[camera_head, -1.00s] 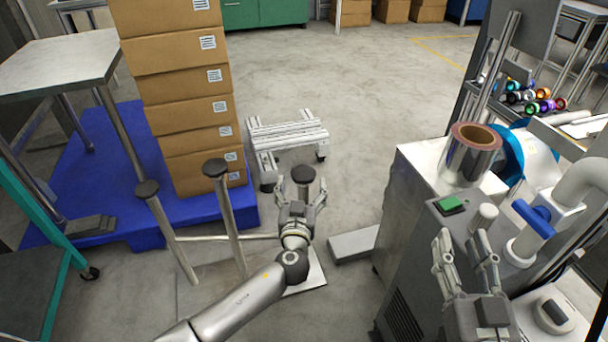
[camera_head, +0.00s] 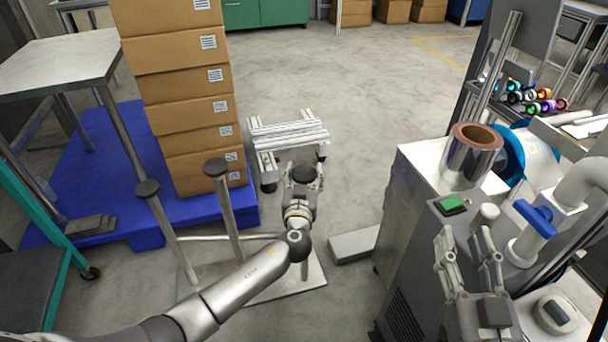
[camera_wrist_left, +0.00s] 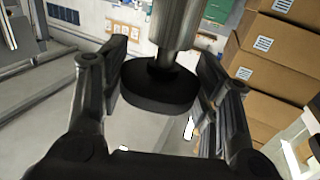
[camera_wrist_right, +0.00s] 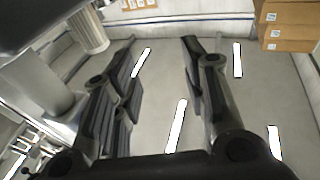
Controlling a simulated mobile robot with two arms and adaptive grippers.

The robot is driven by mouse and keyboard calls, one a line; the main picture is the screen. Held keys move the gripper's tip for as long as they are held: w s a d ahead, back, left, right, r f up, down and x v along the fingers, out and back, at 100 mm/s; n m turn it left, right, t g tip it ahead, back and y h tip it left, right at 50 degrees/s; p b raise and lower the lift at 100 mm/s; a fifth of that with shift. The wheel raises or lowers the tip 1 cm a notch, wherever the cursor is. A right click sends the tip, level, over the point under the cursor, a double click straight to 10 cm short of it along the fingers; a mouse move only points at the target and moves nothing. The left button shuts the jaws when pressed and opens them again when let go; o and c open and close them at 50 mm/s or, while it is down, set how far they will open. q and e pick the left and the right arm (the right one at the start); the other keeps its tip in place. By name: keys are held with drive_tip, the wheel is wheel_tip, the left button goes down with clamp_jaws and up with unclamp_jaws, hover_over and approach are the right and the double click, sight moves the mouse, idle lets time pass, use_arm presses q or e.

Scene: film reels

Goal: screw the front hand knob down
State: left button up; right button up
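Dark round hand knobs sit on metal posts. My left gripper (camera_head: 303,183) is at the rightmost knob (camera_head: 302,174), which I take to be the front hand knob. In the left wrist view that knob (camera_wrist_left: 160,90) lies between the two finger pads, which appear to close against its sides. Its post (camera_wrist_left: 174,30) runs up out of view. Two other knobs, one at the left (camera_head: 147,188) and one in the middle (camera_head: 215,167), stand free. My right gripper (camera_head: 470,262) is open and empty beside the grey machine; it also shows in the right wrist view (camera_wrist_right: 160,45).
Stacked cartons (camera_head: 195,125) stand on a blue pallet (camera_head: 85,170) behind the posts. An aluminium-profile frame (camera_head: 288,135) stands just behind the left gripper. The grey machine (camera_head: 415,260) carries a shiny film roll (camera_head: 471,158) at the right. The central floor is clear.

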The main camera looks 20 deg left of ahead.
use_arm(q)
drive_tip(key=c, duration=0.3)
